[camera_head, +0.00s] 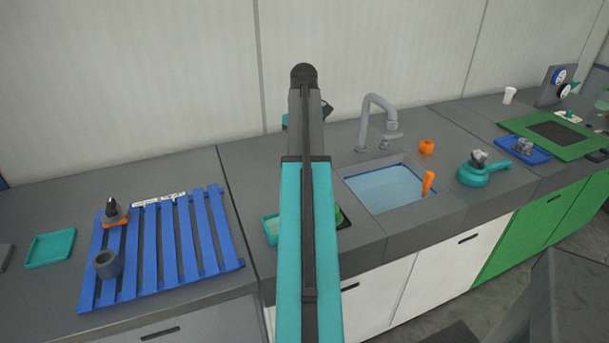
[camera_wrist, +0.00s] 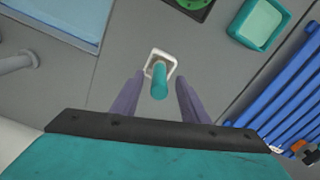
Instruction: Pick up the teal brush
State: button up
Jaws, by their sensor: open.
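In the wrist view the teal brush (camera_wrist: 159,83) stands on the grey counter, its teal handle pointing up towards the camera. A whitish square-edged part (camera_wrist: 154,56) shows around its lower end; whether this is the brush's head or a holder I cannot tell. My gripper (camera_wrist: 159,76) is open, with one finger on each side of the handle. Gaps show between handle and fingers. How deep the fingertips reach along the handle is unclear. In the head view my teal arm covers this part of the counter, and I cannot make out the brush there.
A sink (camera_head: 385,188) with water and an orange-handled item (camera_head: 428,183) lies right of my arm, with a grey tap (camera_head: 378,120) behind it. A teal tray (camera_wrist: 260,22) and a green item (camera_wrist: 190,4) lie near the brush. A blue slatted rack (camera_head: 160,250) is left.

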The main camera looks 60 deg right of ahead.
jog(key=shift+f+p, duration=0.7)
jog(key=shift+f, duration=1.85)
jog(key=shift+c, duration=0.4)
grip_shut()
